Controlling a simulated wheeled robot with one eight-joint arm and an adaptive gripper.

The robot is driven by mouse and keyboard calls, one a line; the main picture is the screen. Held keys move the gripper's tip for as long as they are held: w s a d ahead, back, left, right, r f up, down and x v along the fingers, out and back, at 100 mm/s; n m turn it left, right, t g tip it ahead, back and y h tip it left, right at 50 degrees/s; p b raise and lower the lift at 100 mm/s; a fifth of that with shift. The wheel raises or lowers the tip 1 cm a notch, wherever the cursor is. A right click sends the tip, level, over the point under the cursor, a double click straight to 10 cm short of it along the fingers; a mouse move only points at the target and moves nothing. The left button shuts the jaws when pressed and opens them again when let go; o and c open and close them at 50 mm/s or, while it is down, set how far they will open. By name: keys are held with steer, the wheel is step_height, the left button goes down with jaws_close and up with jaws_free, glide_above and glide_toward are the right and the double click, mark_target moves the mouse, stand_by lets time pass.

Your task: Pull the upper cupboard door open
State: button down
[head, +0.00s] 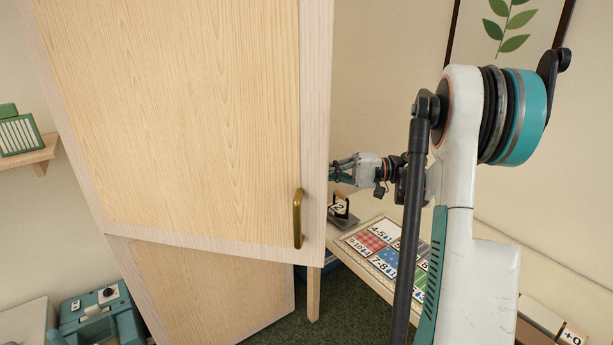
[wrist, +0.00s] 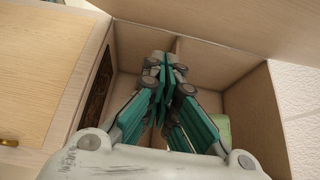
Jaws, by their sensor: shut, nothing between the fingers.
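The upper cupboard door (head: 180,110) is pale wood and fills much of the head view. It stands swung out, at a different angle from the lower door. Its brass handle (head: 298,218) is near its lower right corner. My gripper (head: 335,170) is past the door's right edge, on its far side and clear of the handle; the edge partly hides its fingers. In the wrist view my gripper (wrist: 164,70) is shut and empty, with the fingers pointing into the open cupboard (wrist: 245,110). A broad wooden panel (wrist: 235,22), seemingly the door's inner side, runs along the top.
The lower door (head: 215,290) looks closed. A table (head: 313,295) with number cards (head: 385,255) stands behind the door at right. A teal machine (head: 95,315) is at lower left. A pale green thing (wrist: 222,125) shows inside the cupboard. A brass handle (wrist: 8,142) is at left.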

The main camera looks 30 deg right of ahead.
mark_target(286, 181)
steer(key=shift+w+a+b, duration=0.15)
steer(key=shift+a+b, duration=0.4)
steer(key=shift+a, duration=1.05)
steer(key=shift+w+a+b, duration=0.2)
steer(key=shift+a+b, duration=0.35)
steer(key=shift+a, duration=1.1)
steer(key=shift+w+a+b, duration=0.15)
steer(key=shift+a+b, duration=0.4)
steer(key=shift+a, duration=1.05)
